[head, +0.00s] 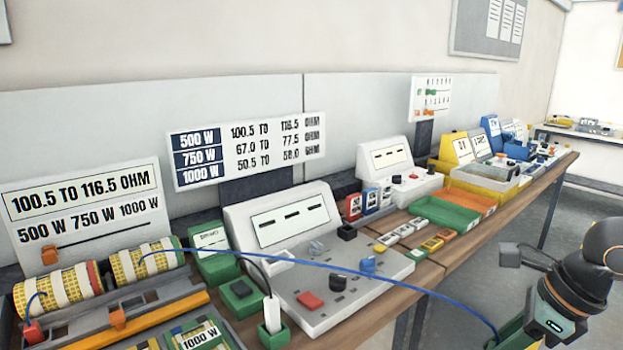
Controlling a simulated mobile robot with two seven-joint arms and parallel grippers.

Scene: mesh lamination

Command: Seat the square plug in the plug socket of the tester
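The tester (345,280) is a pale grey console with a three-dash display, standing mid-bench. Its sloped top carries a black square block (346,231), a red button (310,300), a black knob (338,283) and a blue knob (367,265). I cannot tell which feature is the plug socket. A white plug (271,314) on a black lead stands in a green holder in front. My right gripper's fingertips are not visible. My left gripper is out of view.
Yellow mesh rolls (60,290) lie in a fixture at lower left. A green holder (240,298) stands beside the tester. Right of it are small coloured blocks (410,231), a green tray (445,212) and a second console (400,175). The blue lead crosses the tester's front.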

